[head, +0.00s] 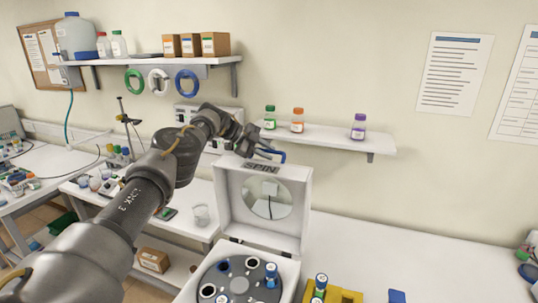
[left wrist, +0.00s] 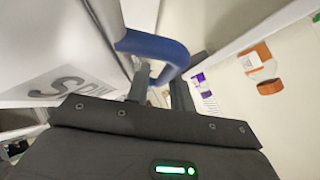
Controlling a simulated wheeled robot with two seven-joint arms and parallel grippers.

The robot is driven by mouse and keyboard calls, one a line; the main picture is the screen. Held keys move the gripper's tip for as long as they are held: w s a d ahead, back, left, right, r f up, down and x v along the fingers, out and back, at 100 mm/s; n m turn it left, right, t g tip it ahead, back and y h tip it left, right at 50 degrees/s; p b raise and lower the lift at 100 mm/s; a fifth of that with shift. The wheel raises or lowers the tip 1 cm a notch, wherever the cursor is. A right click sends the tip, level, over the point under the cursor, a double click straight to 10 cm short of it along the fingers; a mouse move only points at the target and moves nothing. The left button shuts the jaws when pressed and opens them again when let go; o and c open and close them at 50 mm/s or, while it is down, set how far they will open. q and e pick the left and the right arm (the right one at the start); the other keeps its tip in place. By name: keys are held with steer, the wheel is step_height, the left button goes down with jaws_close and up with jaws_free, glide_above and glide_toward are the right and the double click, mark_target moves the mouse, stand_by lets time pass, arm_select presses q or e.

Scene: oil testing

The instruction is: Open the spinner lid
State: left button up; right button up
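The spinner is a white box with its lid (head: 225,200) standing up at the back edge, showing "SPIN" on its top rim and a round window. The blue handle (head: 272,153) sits at the lid's top; it also shows in the left wrist view (left wrist: 150,45). My left gripper (head: 258,143) is at the handle. In the left wrist view its fingers (left wrist: 160,92) are apart with part of the handle between them; whether they press on it is unclear. The open spinner shows a dark rotor (head: 238,284) with a blue-capped vial in it. My right gripper is not in view.
A yellow rack (head: 345,296) with vials stands right of the spinner. A wall shelf (head: 335,139) with several bottles is just behind the gripper. The table (head: 430,258) to the right is mostly clear.

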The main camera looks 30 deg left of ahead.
arm_select(q)
steer(key=b+v, duration=0.3)
steer(key=v, duration=0.6)
steer(key=shift+s+a+f, duration=0.1)
steer(key=shift+a, duration=0.05)
steer(key=shift+s+a+r, duration=0.15)
steer(key=shift+r, duration=0.1)
